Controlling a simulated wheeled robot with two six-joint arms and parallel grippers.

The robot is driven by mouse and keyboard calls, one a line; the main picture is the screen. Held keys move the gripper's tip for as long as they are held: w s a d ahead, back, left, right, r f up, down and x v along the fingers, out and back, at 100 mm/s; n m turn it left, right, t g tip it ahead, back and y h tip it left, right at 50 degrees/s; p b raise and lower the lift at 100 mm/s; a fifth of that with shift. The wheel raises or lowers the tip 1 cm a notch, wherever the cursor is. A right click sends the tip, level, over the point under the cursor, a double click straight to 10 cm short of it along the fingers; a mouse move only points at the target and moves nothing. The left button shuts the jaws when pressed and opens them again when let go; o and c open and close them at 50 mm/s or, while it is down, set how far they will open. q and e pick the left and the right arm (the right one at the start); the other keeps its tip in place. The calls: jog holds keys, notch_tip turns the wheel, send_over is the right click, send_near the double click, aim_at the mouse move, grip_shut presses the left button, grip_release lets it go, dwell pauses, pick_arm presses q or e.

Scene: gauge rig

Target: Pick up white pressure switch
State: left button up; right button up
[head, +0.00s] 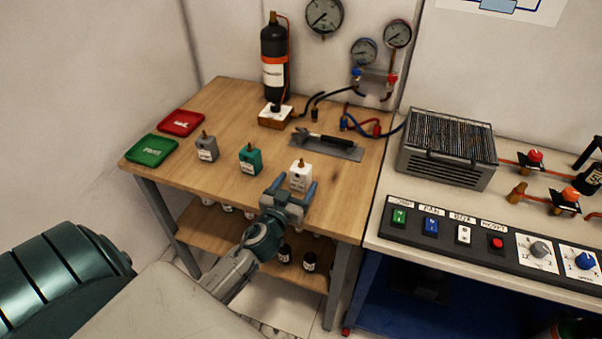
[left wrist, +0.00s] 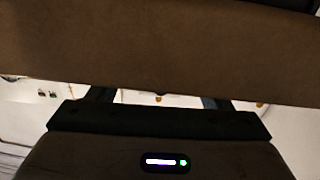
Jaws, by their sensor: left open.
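The white pressure switch (head: 300,175) stands upright on the wooden table (head: 226,102) near its front edge, with a brass fitting on top. My left gripper (head: 291,189) is open at the front edge of the table. Its two fingers point toward the white switch, one on each side of its lower part in the head view; I cannot tell whether they touch it. In the left wrist view my left gripper (left wrist: 160,100) shows from behind, with a brown surface across the picture. The switch cannot be made out there. My right gripper is not in view.
A teal switch (head: 250,158) and a grey switch (head: 207,147) stand to the left. Green (head: 152,150) and red (head: 181,122) trays lie at the far left. A black-handled tool on a metal plate (head: 340,149) lies behind the white switch. A control panel bench (head: 480,245) is at right.

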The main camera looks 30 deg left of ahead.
aim_at(297, 180)
pick_arm(q)
jog(key=w, duration=0.1)
jog(key=w+a+p, duration=0.1)
jog(key=w, duration=0.1)
jog(key=shift+w+r, duration=0.15)
jog(key=shift+w, duration=0.3)
jog(key=shift+s, duration=0.1)
jog(key=shift+c, duration=0.8)
jog(key=c, duration=1)
